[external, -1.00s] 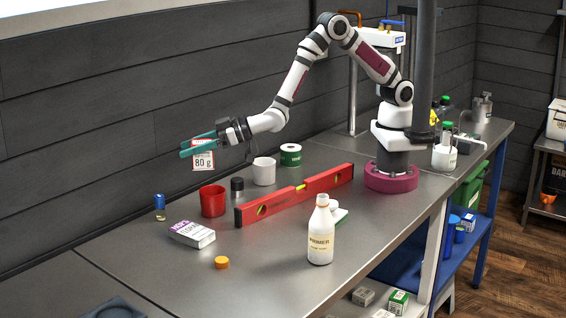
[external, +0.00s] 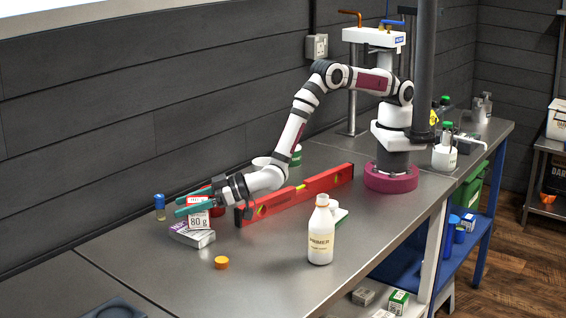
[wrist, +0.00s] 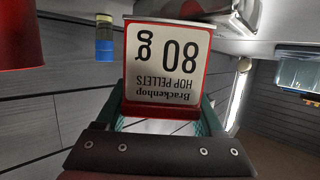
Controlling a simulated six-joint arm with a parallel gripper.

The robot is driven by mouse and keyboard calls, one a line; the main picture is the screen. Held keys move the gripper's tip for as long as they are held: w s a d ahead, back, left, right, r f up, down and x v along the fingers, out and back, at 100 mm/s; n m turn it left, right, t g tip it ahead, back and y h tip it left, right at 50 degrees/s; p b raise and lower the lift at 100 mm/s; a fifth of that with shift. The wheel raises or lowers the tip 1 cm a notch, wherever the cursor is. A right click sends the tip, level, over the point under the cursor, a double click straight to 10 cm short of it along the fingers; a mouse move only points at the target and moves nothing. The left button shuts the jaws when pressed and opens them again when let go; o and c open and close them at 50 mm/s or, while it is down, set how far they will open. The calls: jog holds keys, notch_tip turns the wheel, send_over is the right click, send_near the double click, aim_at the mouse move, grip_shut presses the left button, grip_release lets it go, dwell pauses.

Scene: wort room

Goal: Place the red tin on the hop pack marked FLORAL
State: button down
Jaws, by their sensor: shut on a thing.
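The red tin (external: 198,221) has a white label reading 80 g. In the wrist view the tin (wrist: 168,62) fills the middle, its label upside down, with the words Brackenhop and HOP PELLETS. My gripper (external: 184,204) is shut on the tin, with teal fingers on either side of it. A flat white and purple pack (external: 192,238) lies on the bench directly below the tin. The tin hides part of its top, and I cannot read its marking. I cannot tell whether the tin touches the pack or hangs just above it.
A red cup (wrist: 20,35) stands close beside my gripper, mostly hidden in the external view. A small blue-capped vial (external: 160,208) is to the left. A red level (external: 320,182), a PRIMER bottle (external: 321,232) and an orange cap (external: 221,262) are to the right.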

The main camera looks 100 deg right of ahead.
grip_release()
jog(key=shift+f, duration=0.1)
jog(key=shift+r, duration=0.2)
jog(key=v, duration=1.2)
jog(key=s+d+r+m+g+y, duration=0.2)
jog(key=s+d+r+g+y, duration=0.1)
jog(key=s+d+r+g, duration=0.5)
jog(key=s+d+r+m+g, duration=0.1)
jog(key=s+d, duration=0.3)
jog(key=s, duration=0.5)
jog(key=s+d+r+m+g, duration=0.1)
jog(key=s+d+r+g, duration=0.1)
jog(key=s+d, duration=0.3)
jog(key=s+d+r+m+g+h, duration=0.1)
jog(key=s+d+g, duration=0.2)
jog(key=s, duration=1.1)
jog(key=shift+d+r+m+g, duration=0.3)
jog(key=shift+d+g, duration=0.1)
jog(key=shift+d, duration=0.25)
